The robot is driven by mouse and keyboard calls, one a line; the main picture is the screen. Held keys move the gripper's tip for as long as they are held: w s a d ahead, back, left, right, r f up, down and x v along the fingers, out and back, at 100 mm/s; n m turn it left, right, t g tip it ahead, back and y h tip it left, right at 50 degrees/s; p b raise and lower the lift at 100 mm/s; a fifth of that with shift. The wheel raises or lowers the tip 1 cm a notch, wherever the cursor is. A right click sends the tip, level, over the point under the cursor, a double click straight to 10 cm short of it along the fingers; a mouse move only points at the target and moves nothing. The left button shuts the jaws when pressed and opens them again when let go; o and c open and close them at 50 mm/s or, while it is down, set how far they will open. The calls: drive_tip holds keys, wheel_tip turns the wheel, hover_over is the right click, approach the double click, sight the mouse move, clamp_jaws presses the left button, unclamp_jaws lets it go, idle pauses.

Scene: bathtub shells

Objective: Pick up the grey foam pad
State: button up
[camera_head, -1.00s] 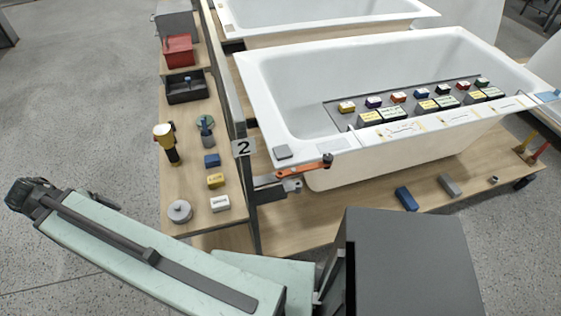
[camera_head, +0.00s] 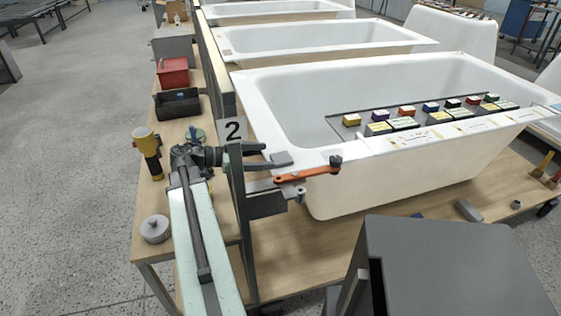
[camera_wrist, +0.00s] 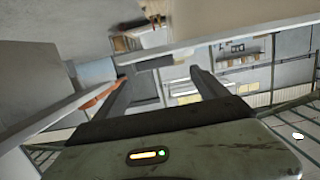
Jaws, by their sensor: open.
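A flat grey pad (camera_head: 282,158), which looks like the foam pad, lies on the near left corner of the white bathtub's rim (camera_head: 262,105). My gripper (camera_head: 266,154) is open beside it, its fingers pointing right toward the pad. In the head view the fingertips overlap the pad's left side, and I cannot tell whether they touch it. In the wrist view my gripper (camera_wrist: 160,78) has its two fingers apart. A dark grey patch shows between them; I cannot tell for sure that it is the pad.
An orange-handled clamp (camera_head: 308,174) sits just below the tub corner. A number 2 plate (camera_head: 232,130) stands on the post to the left. Coloured blocks (camera_head: 407,111) sit on a grey board across the tub. A yellow-black tool (camera_head: 148,152) and a grey round piece (camera_head: 155,229) are on the side shelf.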

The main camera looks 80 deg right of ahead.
sight(277, 158)
drive_tip(key=b+x, duration=0.1)
drive_tip(key=x, duration=0.1)
drive_tip(key=f+x, duration=0.1)
drive_tip(key=x, duration=0.2)
drive_tip(key=shift+b, duration=0.4)
drive_tip(key=shift+a, duration=0.1)
drive_tip(key=c, duration=1.4)
drive_tip(key=shift+r, duration=0.1)
wheel_tip(277, 158, up, 18)
drive_tip(key=p, duration=1.8)
